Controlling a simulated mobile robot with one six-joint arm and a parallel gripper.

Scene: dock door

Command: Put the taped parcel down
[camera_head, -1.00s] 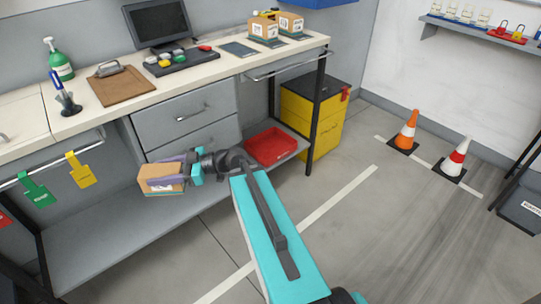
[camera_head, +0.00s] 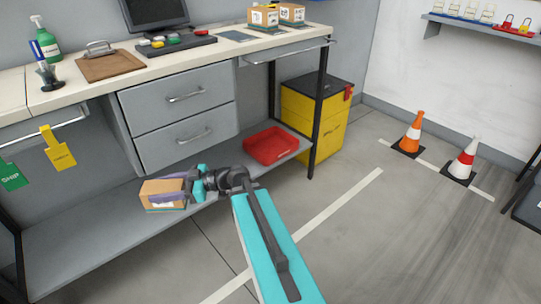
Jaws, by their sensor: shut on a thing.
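The taped parcel (camera_head: 161,194) is a small brown box with a pale and teal band near its bottom. My gripper (camera_head: 180,184) is shut on it from the right, with purple-grey fingers along its sides. The parcel appears in front of the bench's lower grey shelf (camera_head: 90,240). I cannot tell whether it touches the shelf or hangs above it. Two similar boxes, one on the left (camera_head: 263,16) and one on the right (camera_head: 292,13), stand at the back of the bench top (camera_head: 190,58).
A red tray (camera_head: 270,146) sits on the lower shelf's right part. Grey drawers (camera_head: 180,112) hang above the shelf. A yellow bin (camera_head: 312,120) stands behind the bench leg (camera_head: 319,110). Two cones, orange (camera_head: 411,134) and white-red (camera_head: 462,160), stand on the floor. The shelf's left part is clear.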

